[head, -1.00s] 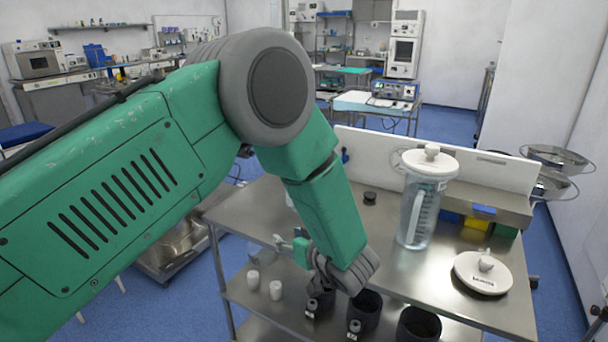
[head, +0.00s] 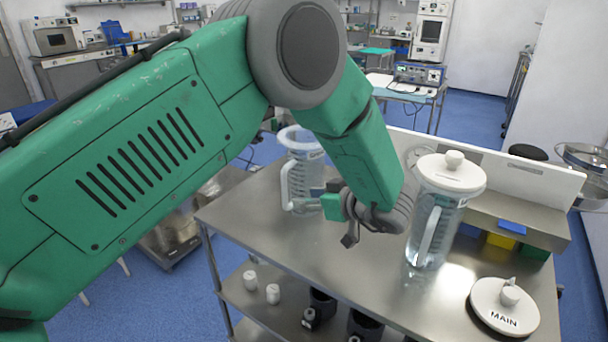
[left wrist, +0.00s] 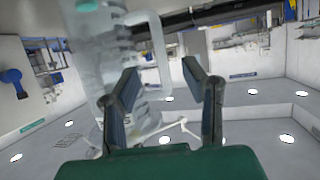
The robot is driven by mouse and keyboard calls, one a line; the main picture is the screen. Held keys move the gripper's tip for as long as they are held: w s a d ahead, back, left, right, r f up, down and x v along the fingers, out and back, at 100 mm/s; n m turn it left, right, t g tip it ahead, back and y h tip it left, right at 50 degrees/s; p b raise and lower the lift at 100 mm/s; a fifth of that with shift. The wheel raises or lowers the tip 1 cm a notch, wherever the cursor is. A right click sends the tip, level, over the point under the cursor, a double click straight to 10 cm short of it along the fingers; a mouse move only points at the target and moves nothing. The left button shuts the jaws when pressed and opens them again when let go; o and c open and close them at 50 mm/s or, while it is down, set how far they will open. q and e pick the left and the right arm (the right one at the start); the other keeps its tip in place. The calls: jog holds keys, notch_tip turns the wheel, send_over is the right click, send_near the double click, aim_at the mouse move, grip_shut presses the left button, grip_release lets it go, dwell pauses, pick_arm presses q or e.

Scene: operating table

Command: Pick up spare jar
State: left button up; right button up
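Two clear jars stand upright on the steel table. The open-topped jar (head: 302,170) has a handle on its left and is partly hidden by my left arm. The other jar (head: 438,215) has a white knobbed lid (head: 452,174) and stands right of my gripper. No label shows which is the spare. My left gripper (head: 338,208) is between them, close to the open jar. In the left wrist view my gripper (left wrist: 160,72) has its fingers apart and empty, with a clear jar (left wrist: 100,60) and its handle beyond them. Whether they touch is unclear. My right gripper is not seen.
A white lid marked MAIN (head: 504,306) lies at the table's front right. Colored bins (head: 500,241) sit under a raised shelf at the back right. Dark holders (head: 318,308) and small white containers (head: 272,293) are lower down. The table's front middle is clear.

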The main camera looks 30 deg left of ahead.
aim_at(287, 196)
pick_arm(q)
jog(key=x, duration=0.9)
jog(key=shift+w+a+f, duration=0.1)
jog(key=shift+w, duration=0.05)
grip_shut()
